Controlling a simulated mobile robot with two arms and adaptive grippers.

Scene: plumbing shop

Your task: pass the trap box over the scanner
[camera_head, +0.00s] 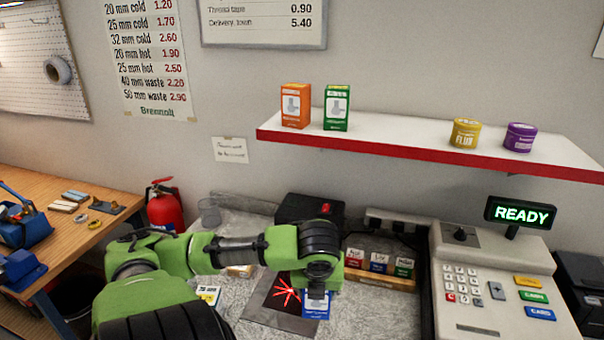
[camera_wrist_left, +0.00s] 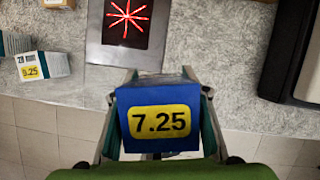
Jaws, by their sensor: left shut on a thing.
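My left gripper (camera_head: 317,292) is shut on a blue-and-white box (camera_head: 316,307), apparently the trap box. In the left wrist view the box (camera_wrist_left: 160,118) sits between the two fingers (camera_wrist_left: 158,125), with a yellow 7.25 label facing the camera. The scanner (camera_head: 262,312) is a dark plate in the counter with a glowing red star. In the head view the box is just right of the star, overlapping the plate's right side. In the wrist view the scanner (camera_wrist_left: 93,48) is beyond the box. The box's height above the counter is unclear. My right gripper is out of view.
The till (camera_head: 480,262) stands at the right, its display (camera_head: 520,213) reading READY. Small cartons (camera_head: 379,262) stand in a wooden holder behind. A small white box (camera_head: 208,294) labelled 9.25 lies left of the scanner. The shelf (camera_head: 400,143) holds two boxes and two tins.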

